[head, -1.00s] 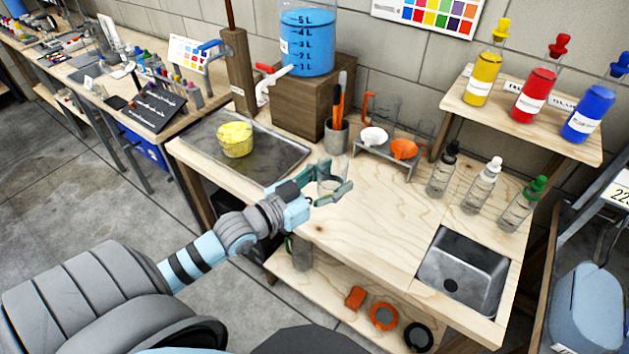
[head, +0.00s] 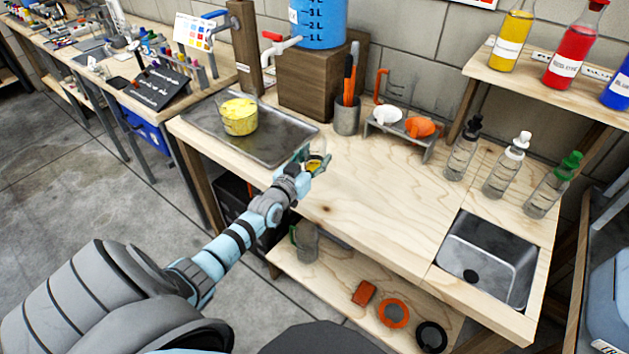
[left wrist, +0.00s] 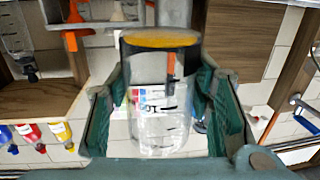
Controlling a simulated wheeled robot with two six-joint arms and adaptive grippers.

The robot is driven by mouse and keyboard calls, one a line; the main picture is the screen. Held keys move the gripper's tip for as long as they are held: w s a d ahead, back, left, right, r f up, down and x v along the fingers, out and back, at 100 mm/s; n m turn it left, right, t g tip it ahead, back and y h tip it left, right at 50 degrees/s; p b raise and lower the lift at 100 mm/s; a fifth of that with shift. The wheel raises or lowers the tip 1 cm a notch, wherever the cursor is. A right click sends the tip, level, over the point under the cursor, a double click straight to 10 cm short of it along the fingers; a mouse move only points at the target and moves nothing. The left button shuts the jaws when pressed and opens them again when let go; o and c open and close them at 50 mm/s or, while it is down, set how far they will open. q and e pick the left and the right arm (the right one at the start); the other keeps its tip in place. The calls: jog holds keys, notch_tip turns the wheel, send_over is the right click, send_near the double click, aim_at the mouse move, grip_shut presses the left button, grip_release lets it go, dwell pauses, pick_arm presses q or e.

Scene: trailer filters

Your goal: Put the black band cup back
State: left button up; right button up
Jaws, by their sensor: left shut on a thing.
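My left gripper (head: 314,163) is above the bench near the right end of the metal tray. Its green fingers are shut around a clear cup (left wrist: 160,112) with dark scale marks. In the left wrist view, the cup's upper end in the picture shows a yellow face with a dark band around its edge. In the head view the cup (head: 313,167) is small and partly hidden by the fingers, with yellow showing. A small rack (head: 398,146) behind the bench's middle holds a white cup (head: 388,116) and an orange cup (head: 420,127). My right gripper is not in view.
The metal tray (head: 281,143) bears a yellow tub (head: 239,117). A pencil pot (head: 347,118) stands beside the wooden block (head: 305,95). Dropper bottles (head: 508,165) stand at the right, near the sink (head: 487,258). The bench's middle is clear. Orange and black rings lie on the lower shelf.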

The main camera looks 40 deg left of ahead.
aim_at(314, 182)
pick_arm(q)
notch_tip(314, 182, down, 6)
jog(key=b, duration=0.4)
jog(key=shift+r, duration=0.45)
jog(key=shift+f, duration=0.2)
jog(key=o, duration=1.3)
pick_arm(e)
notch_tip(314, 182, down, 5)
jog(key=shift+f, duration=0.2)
pick_arm(q)
jog(key=shift+r, duration=0.15)
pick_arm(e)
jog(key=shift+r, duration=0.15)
pick_arm(q)
jog(key=s+p, duration=0.2)
jog(key=s+r+p, duration=0.1)
jog(key=p, duration=0.1)
jog(key=shift+s+d, duration=0.3)
jog(key=s+p, duration=0.1)
jog(key=s, duration=0.1)
jog(key=s+p, duration=0.1)
jog(key=s, duration=0.2)
jog(key=s+d+p, duration=0.1)
jog(key=s, duration=0.2)
jog(key=shift+s+d+f, duration=0.1)
jog(key=shift+s+f, duration=0.05)
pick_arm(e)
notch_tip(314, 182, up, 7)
